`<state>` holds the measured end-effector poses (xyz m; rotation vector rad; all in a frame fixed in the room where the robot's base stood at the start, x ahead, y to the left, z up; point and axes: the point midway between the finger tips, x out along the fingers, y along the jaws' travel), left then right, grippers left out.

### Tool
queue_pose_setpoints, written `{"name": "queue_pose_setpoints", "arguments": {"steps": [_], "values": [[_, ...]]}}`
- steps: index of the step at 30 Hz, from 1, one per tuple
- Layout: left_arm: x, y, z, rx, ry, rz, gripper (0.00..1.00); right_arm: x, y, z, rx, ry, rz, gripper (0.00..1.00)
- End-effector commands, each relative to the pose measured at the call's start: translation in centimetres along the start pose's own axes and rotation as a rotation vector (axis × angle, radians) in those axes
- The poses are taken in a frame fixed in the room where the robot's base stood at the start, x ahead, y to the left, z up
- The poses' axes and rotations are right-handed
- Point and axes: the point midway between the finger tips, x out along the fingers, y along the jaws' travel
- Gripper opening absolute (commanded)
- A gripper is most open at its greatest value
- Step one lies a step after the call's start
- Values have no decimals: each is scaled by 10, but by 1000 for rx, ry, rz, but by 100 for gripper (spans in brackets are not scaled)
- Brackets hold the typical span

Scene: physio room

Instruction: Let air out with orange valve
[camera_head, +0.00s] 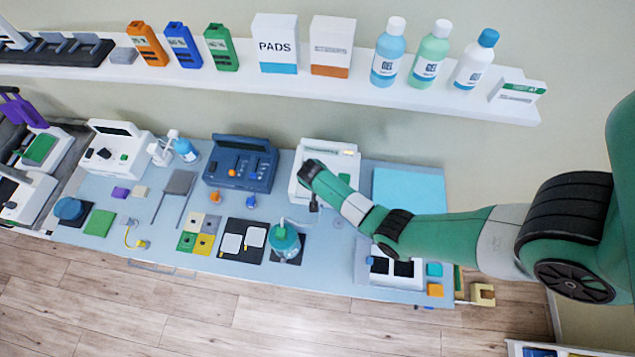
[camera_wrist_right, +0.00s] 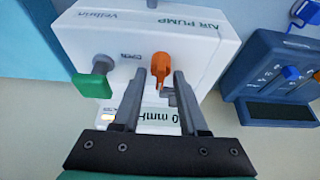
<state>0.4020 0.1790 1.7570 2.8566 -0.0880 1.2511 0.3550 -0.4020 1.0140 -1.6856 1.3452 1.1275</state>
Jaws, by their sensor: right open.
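The white air pump (camera_head: 345,160) stands on the blue table, under my right arm in the head view. In the wrist view its panel (camera_wrist_right: 80,35) shows AIR PUMP lettering, upside down. The orange valve (camera_wrist_right: 161,62) sits near the panel's middle, beside small lettering that seems to read OPEN. My right gripper (camera_wrist_right: 160,78) is open, its fingertips on either side of the valve's lower part; contact is not clear. A green knob (camera_wrist_right: 92,84) is left of the fingers. The mmHg display (camera_wrist_right: 155,114) is partly hidden by the fingers. The valve is hidden in the head view. My left gripper is not in view.
A dark blue device (camera_head: 240,165) stands left of the pump. A teal bulb (camera_head: 285,243) with a tube sits in front. Above, a shelf (camera_head: 360,88) holds boxes and bottles. A light blue mat (camera_head: 408,190) lies right of the pump.

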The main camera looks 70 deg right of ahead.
Motion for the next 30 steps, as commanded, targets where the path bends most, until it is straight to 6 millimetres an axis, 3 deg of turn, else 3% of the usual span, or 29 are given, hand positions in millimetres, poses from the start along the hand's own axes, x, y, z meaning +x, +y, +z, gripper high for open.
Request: {"name": "queue_pose_setpoints", "arguments": {"steps": [10,17,30], "values": [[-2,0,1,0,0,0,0,6,0,0,0,0,-1,41],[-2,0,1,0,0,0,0,6,0,0,0,0,0,0],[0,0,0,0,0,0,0,5,-1,-1,35,1,15,0]]}}
